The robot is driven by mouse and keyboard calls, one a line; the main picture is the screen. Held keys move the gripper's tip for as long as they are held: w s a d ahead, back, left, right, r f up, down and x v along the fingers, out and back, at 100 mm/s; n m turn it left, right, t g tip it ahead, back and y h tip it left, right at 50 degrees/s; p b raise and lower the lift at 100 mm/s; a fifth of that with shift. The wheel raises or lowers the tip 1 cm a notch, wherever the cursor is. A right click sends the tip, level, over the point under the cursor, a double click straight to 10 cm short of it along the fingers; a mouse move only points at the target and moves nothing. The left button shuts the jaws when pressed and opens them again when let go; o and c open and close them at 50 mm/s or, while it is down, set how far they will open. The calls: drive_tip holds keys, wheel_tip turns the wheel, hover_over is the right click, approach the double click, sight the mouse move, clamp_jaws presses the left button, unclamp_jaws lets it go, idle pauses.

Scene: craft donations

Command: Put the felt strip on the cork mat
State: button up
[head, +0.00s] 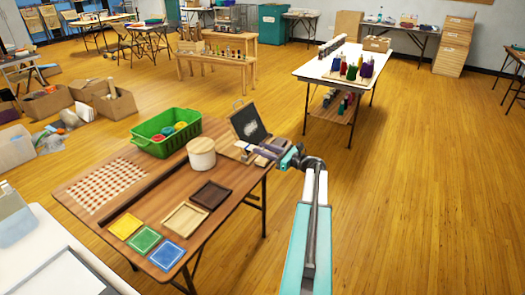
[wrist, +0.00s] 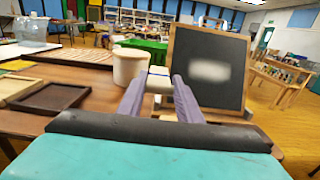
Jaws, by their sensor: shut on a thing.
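My gripper (head: 266,152) is at the right end of the brown table, just in front of the small chalkboard. In the wrist view my gripper (wrist: 162,77) has its two purple-grey fingers closed around a small pale piece, which looks like the felt strip (wrist: 159,83). The piece appears to be held above the table top; its full shape is hidden by the fingers. I cannot pick out a cork mat for certain. A tan square with a raised rim (head: 185,218) lies near the table's front edge, left of my gripper.
The brown table (head: 150,206) also holds a white round canister (head: 201,153), a green basket (head: 166,132), a dark brown tray (head: 211,194), a red-patterned mat (head: 107,184) and yellow, green and blue squares (head: 143,241). The chalkboard (wrist: 207,70) stands close beyond my fingers.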

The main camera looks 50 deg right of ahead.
drive_tip(key=shift+f, duration=0.1)
drive_tip(key=o, duration=1)
drive_tip(key=shift+r, duration=0.25)
drive_tip(key=shift+s+p, duration=0.1)
drive_tip(key=shift+p, duration=0.2)
drive_tip(key=b+v, duration=0.3)
drive_tip(key=v, duration=0.9)
drive_tip(key=shift+f, duration=0.1)
